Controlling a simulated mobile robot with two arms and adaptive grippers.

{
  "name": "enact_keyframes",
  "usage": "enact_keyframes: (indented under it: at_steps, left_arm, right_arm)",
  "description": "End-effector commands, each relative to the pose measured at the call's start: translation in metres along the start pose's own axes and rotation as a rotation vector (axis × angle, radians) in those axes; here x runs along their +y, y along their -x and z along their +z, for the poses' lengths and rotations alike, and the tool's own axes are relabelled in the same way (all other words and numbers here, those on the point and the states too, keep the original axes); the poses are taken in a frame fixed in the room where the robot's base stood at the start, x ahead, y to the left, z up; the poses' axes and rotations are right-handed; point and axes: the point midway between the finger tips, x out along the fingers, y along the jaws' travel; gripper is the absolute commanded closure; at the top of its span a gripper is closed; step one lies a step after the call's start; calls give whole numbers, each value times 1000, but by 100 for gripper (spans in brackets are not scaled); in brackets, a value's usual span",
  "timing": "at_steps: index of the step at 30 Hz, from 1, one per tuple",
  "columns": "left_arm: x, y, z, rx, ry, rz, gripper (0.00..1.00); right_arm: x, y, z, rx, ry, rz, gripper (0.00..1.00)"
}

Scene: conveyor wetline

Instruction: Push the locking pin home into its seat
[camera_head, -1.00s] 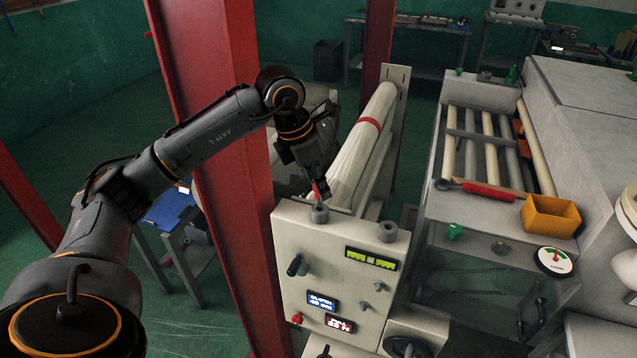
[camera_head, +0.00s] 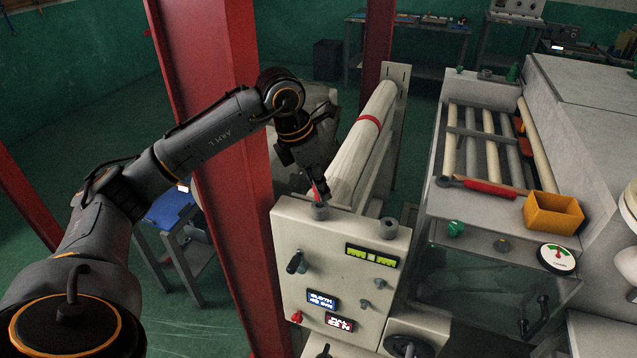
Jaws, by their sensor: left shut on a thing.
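My left gripper (camera_head: 318,184) is above the left end of the cream control box's top. It is shut on a small red locking pin (camera_head: 316,193), of which only a little shows between the fingertips. The pin stands over a grey collar-like seat (camera_head: 320,211) on the box top. The pin's lower end is at the seat's mouth, and how deep it sits cannot be told. A second grey collar (camera_head: 388,228) stands to the right on the same box, with no gripper near it. My right gripper is not in view.
The control box (camera_head: 285,225) carries knobs and lit displays. A pale roll with a red band (camera_head: 368,124) lies behind it. A red column (camera_head: 222,150) stands close to my left arm. A roller machine with a red-handled tool (camera_head: 490,187) and a yellow bin (camera_head: 552,213) is at right.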

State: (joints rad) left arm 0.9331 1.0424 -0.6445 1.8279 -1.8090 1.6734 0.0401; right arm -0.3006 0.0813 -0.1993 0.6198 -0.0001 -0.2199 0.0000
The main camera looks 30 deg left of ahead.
Motion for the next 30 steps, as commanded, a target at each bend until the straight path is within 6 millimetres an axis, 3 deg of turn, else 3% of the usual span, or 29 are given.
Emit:
enact_keyframes:
  at_steps: [27, 28, 30]
  left_arm:
    - [0, -21, -7, 0, 0, 0, 100]
    - [0, -20, -6, 0, 0, 0, 70]
    - [0, -20, -6, 0, 0, 0, 56]
  right_arm:
    - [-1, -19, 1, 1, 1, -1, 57]
    - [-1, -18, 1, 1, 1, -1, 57]
    - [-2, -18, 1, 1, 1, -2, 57]
